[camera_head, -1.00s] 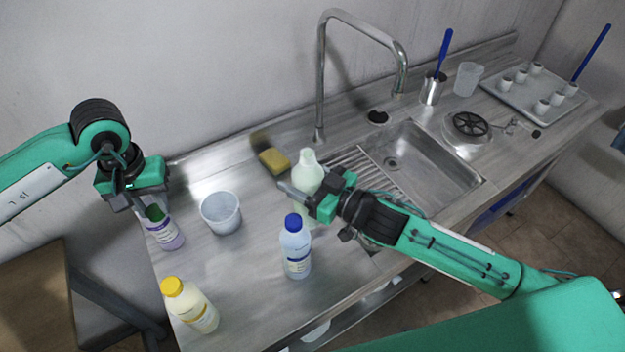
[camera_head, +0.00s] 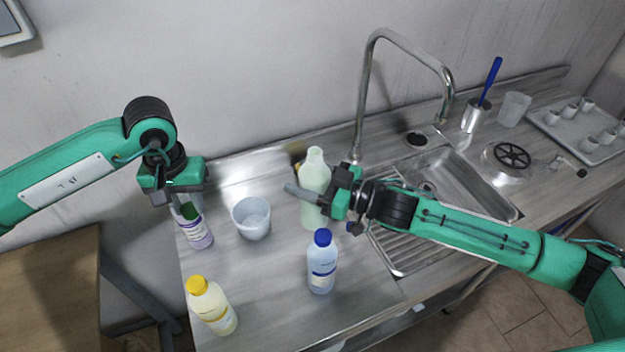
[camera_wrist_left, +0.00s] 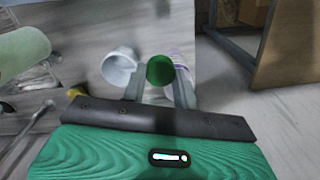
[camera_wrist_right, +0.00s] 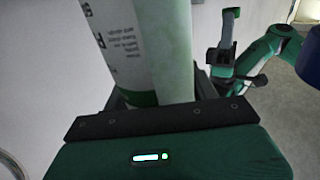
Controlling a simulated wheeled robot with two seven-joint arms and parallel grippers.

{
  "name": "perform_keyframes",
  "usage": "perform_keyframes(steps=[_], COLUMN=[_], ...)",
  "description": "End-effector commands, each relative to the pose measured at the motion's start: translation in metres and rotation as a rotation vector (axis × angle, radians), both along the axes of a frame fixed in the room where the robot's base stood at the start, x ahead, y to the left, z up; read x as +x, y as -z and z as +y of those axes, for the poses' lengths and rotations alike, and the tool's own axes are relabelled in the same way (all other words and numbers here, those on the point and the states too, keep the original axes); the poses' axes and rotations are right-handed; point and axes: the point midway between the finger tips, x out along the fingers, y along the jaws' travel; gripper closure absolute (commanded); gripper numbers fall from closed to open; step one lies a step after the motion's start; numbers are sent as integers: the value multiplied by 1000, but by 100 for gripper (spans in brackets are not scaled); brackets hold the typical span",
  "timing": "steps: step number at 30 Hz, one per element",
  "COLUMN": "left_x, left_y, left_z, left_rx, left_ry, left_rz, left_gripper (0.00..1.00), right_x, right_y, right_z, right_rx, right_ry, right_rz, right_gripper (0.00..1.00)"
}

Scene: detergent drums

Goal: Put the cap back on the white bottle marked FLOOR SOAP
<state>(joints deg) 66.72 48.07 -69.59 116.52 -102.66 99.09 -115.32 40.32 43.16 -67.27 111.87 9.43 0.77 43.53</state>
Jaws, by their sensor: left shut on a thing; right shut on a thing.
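The floor soap bottle (camera_head: 315,172) is tall, pale greenish white and upright, with an uncapped neck at the top. My right gripper (camera_head: 318,196) is shut around its body from the right. In the right wrist view the bottle (camera_wrist_right: 160,45) fills the space between the fingers, with green print partly visible. Whether its base touches the counter I cannot tell. My left gripper (camera_head: 187,204) points down at the left, shut on a green cap (camera_head: 190,212). The cap (camera_wrist_left: 160,70) also shows between the fingertips in the left wrist view. It is well left of the bottle's neck.
A purple-label bottle (camera_head: 199,236) stands just below the left gripper, its top hidden. A white cup (camera_head: 251,218) stands between the grippers. A blue-capped bottle (camera_head: 322,265) and a yellow-capped bottle (camera_head: 213,306) stand in front. The sink and faucet (camera_head: 366,90) are right.

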Motion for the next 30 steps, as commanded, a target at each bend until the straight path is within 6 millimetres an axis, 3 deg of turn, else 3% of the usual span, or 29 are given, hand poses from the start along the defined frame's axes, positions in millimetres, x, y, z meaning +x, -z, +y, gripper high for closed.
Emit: perform_keyframes(steps=[19,23,30], left_x=[5,17,44], left_y=[-5,-19,-66], left_z=[-7,-31,-101], left_rx=[-4,-15,-31], left_ry=[-8,-29,-98], left_rz=[-1,-2,2], left_gripper=[91,91,91], right_x=[1,1,1], right_y=[-1,-2,-2], right_z=[2,3,3], right_rx=[0,0,0], right_ry=[-16,-16,-16], right_rz=[0,-1,-1], right_gripper=[88,88,88])
